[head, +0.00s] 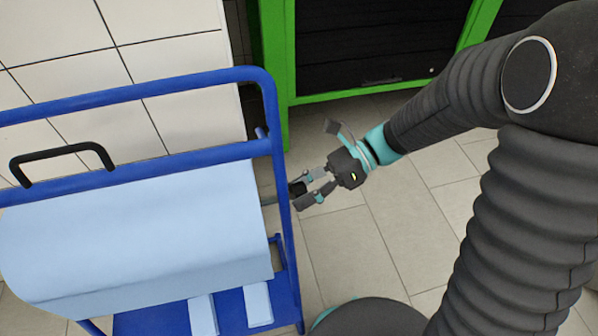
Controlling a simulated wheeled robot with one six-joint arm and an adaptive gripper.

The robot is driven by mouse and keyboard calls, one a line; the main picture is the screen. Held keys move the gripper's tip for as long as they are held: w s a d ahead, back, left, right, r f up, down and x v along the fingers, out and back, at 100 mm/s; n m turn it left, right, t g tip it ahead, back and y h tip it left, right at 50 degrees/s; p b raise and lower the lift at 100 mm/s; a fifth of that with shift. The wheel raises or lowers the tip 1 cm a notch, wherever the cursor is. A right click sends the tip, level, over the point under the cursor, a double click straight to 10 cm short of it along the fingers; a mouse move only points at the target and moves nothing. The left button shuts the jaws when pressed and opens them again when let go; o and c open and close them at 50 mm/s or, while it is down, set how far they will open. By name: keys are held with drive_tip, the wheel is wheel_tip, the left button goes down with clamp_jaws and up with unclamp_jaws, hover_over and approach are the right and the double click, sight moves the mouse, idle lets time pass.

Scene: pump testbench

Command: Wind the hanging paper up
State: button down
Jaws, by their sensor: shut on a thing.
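A wide light-blue paper (140,225) is on a blue trolley, curving over a roll, with a sheet hanging down the front to a loose lower edge. A short dark handle (297,188) stands out from the trolley's right side, at the end of a thin rod. My gripper (303,191) comes from the right and is shut on this dark handle, just outside the right post. The fingers partly cover the handle, and the rod's inner end is hidden behind the post and paper.
The blue trolley frame (200,85) has upper rails and a right post close to my gripper. A black handle (62,152) sits at left. Light-blue pieces (257,305) lie on the lower shelf. A green-framed dark cabinet (380,45) stands behind; tiled floor (350,245) is clear at right.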

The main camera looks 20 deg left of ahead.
drive_tip(key=shift+w+m, duration=0.2)
drive_tip(key=shift+m, duration=0.3)
drive_tip(key=shift+g, duration=0.5)
drive_tip(key=shift+s, duration=0.1)
drive_tip(key=c, duration=0.5)
unclamp_jaws()
drive_tip(key=v, duration=1.1)
drive_tip(key=shift+w+d+r, duration=0.1)
drive_tip(key=shift+w+r, duration=0.15)
drive_tip(key=shift+w, duration=0.1)
